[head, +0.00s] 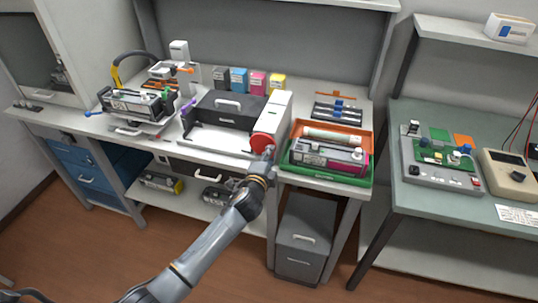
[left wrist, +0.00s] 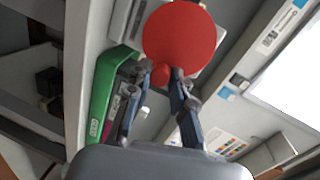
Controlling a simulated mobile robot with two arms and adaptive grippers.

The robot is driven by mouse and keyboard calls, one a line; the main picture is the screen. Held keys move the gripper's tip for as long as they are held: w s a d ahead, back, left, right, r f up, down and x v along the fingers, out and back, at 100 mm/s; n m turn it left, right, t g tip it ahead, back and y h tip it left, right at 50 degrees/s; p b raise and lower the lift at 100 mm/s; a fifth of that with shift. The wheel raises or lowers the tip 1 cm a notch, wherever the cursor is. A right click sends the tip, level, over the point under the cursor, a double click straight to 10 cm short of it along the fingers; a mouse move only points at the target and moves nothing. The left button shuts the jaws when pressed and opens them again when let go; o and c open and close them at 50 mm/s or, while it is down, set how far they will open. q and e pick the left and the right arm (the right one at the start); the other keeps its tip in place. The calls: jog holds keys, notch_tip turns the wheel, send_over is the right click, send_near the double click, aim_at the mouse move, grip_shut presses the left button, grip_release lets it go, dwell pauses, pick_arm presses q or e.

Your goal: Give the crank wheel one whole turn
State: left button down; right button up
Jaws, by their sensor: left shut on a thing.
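The crank wheel (head: 262,140) is a red disc on the front of a white upright housing (head: 273,118), right of the dark printer unit (head: 226,108). In the left wrist view the wheel (left wrist: 182,36) fills the top middle, with a small red crank knob (left wrist: 160,76) low on its face. My left gripper (head: 267,154) reaches the wheel's lower right side. In the left wrist view its fingers (left wrist: 161,74) are closed on the knob from both sides. The fingers partly hide the knob. My right gripper is in neither view.
Just right of the wheel, a green tray (head: 325,174) and an orange tray (head: 362,139) hold a toner cartridge (head: 325,152). Small coloured boxes stand behind the printer. A grey drawer cabinet (head: 303,235) is under the bench. Open floor lies in front.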

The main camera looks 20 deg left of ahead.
pick_arm(q)
jog(key=shift+a+f+m+y+b, duration=0.1)
jog(key=shift+f+m+y+b, duration=0.2)
jog(key=shift+m, duration=0.65)
jog(key=shift+a+f+m+y+b, duration=0.1)
jog(key=shift+f+m+y+b, duration=0.25)
jog(key=shift+m, duration=0.55)
jog(key=shift+a+f+m+y+b, duration=0.15)
jog(key=shift+f+m, duration=0.3)
jog(key=shift+m, duration=0.5)
jog(key=c, duration=1.2)
grip_release()
jog(key=shift+o, duration=0.2)
jog(key=v, duration=1.2)
jog(key=shift+f, duration=0.2)
